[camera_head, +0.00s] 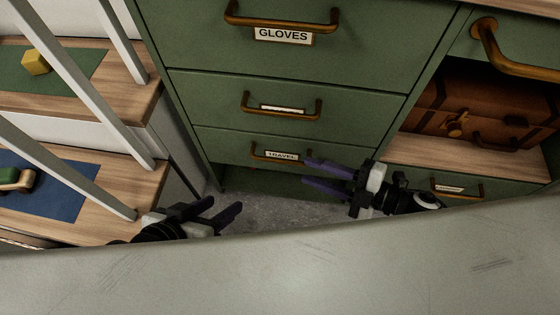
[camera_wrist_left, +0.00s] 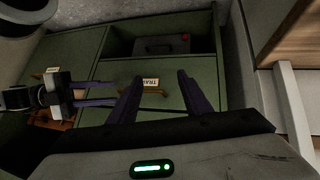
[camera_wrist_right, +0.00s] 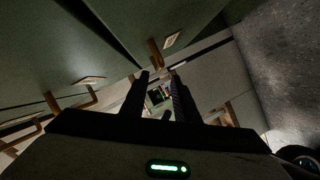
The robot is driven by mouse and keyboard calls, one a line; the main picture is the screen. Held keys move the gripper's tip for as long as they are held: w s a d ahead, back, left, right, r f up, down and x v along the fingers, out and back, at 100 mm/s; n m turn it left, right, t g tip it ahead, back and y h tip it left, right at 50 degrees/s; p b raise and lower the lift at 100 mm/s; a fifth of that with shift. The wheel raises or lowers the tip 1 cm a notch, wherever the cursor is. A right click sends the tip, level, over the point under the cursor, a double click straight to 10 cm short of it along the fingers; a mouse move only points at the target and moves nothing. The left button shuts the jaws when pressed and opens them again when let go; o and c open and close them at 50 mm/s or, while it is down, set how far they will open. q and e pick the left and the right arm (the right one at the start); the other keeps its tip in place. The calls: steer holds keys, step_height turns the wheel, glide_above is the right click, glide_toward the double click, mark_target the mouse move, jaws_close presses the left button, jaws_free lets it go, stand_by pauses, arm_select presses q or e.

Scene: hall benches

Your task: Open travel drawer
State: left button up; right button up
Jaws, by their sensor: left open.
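The travel drawer (camera_head: 235,146) is a green front low in the cabinet, with a TRAVEL label and a bronze handle (camera_head: 254,153). It looks flush with the cabinet. My right gripper (camera_head: 305,171) is open, its purple fingertips at the right end of the handle; I cannot tell whether they touch. In the right wrist view, a handle (camera_wrist_right: 154,50) shows just ahead of the parted fingers. My left gripper (camera_head: 226,204) is open and empty, lower left of the drawer. The left wrist view shows the TRAVEL label (camera_wrist_left: 150,83) between its fingers.
A GLOVES drawer (camera_head: 215,45) and another drawer (camera_head: 220,100) sit above. Wooden shelves with pale posts (camera_head: 75,90) stand left. Some floor (camera_head: 265,214) is clear.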

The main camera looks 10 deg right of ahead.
mark_target(287, 163)
steer(key=b+x, duration=0.2)
steer(key=x, duration=0.6)
steer(key=shift+w+a, duration=0.15)
steer(key=shift+a, duration=0.05)
arm_select(q)
steer(key=shift+w+d+r+t+h, duration=0.25)
steer(key=shift+d+r+t+h, duration=0.15)
steer(key=shift+d+r, duration=0.5)
arm_select(e)
steer(key=shift+w+a, duration=0.3)
steer(key=shift+a, duration=0.15)
arm_select(q)
steer(key=shift+a+r, duration=0.1)
steer(key=shift+a, duration=0.05)
arm_select(e)
jaws_close()
